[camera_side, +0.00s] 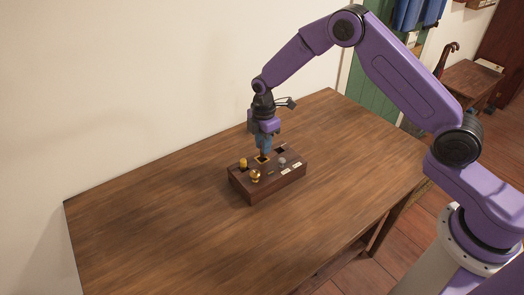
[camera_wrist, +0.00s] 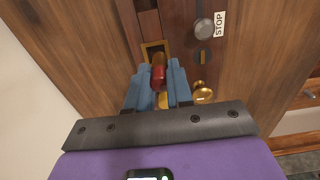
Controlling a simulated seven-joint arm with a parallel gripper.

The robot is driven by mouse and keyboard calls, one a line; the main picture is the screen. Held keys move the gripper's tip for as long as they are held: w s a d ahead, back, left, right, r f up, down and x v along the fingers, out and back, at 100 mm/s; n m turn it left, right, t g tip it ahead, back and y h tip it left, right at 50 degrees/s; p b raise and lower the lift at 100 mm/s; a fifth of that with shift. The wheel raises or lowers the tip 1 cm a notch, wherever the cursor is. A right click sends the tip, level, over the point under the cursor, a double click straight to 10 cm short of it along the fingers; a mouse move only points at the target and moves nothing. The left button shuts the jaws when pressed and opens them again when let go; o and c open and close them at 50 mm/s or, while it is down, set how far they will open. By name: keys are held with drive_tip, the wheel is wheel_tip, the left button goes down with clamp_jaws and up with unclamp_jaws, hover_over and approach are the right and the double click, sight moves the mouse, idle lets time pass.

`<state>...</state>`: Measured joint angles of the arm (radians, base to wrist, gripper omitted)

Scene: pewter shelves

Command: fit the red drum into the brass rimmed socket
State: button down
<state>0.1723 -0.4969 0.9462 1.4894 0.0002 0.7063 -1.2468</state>
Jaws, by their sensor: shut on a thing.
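The red drum (camera_wrist: 159,77) is held between the blue fingers of my gripper (camera_wrist: 158,82), which are shut on it. In the wrist view its far end overlaps the lower part of the brass rimmed socket (camera_wrist: 146,47); I cannot tell whether it has entered. Part of the dark opening shows beyond the drum. In the side view my gripper (camera_side: 263,149) points down over the socket (camera_side: 262,160) in the dark wooden block (camera_side: 250,191). The drum is mostly hidden there by the fingers.
A yellow peg (camera_side: 243,162), a brass knob (camera_side: 255,176) and a grey knob (camera_side: 282,161) stand on the block close around my gripper. The wooden table (camera_side: 160,220) is otherwise clear. A wall (camera_side: 150,80) runs along its back.

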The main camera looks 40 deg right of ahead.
drive_tip(key=shift+w+f, duration=0.25)
drive_tip(key=shift+f, duration=0.05)
drive_tip(key=shift+a+f, duration=0.1)
drive_tip(key=shift+f, duration=1.4)
drive_tip(key=shift+f, duration=0.15)
drive_tip(key=c, duration=1)
unclamp_jaws()
wheel_tip(320, 180, up, 12)
drive_tip(key=shift+r, duration=0.2)
